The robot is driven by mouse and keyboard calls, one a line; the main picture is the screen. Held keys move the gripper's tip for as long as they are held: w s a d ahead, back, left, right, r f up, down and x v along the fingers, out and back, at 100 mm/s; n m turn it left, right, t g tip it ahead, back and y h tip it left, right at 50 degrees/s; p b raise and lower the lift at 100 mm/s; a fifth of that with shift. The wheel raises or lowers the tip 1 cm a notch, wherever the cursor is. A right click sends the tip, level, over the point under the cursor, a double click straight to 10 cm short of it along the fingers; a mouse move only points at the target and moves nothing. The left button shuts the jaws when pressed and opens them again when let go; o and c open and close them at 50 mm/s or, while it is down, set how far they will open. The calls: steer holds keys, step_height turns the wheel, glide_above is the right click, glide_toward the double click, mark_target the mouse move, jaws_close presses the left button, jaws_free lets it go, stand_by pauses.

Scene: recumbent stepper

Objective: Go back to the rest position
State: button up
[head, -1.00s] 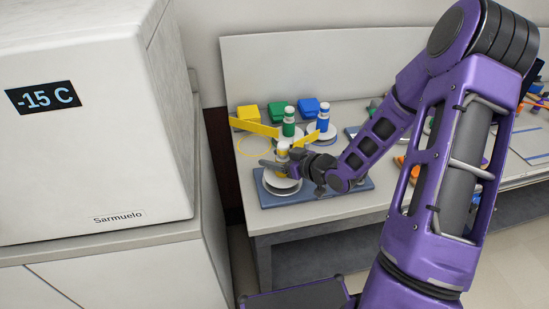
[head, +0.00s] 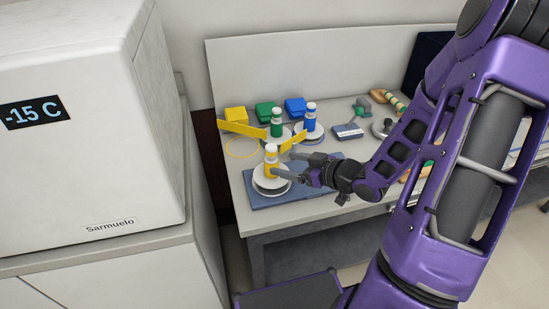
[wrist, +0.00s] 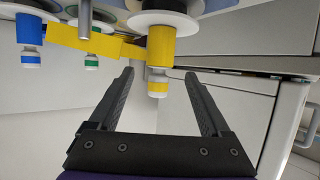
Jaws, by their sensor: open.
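My gripper (head: 292,165) is open and empty, just to the right of the yellow bottle (head: 271,161) in the head view. The yellow bottle, with a white cap, stands upright on a white round base on a blue-grey mat (head: 330,171). In the wrist view the picture is upside down, and the yellow bottle (wrist: 158,70) shows beyond and between the two dark fingers (wrist: 160,98), apart from them. My purple arm reaches in from the right of the head view.
A green bottle (head: 277,123) and a blue bottle (head: 310,118) stand behind, near a yellow bar (head: 244,128). Yellow, green and blue blocks (head: 294,106) sit at the back. A freezer (head: 80,120) stands left. Loose items lie to the right on the bench.

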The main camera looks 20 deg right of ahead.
steer(key=shift+v, duration=1.1)
steer(key=shift+f, duration=0.1)
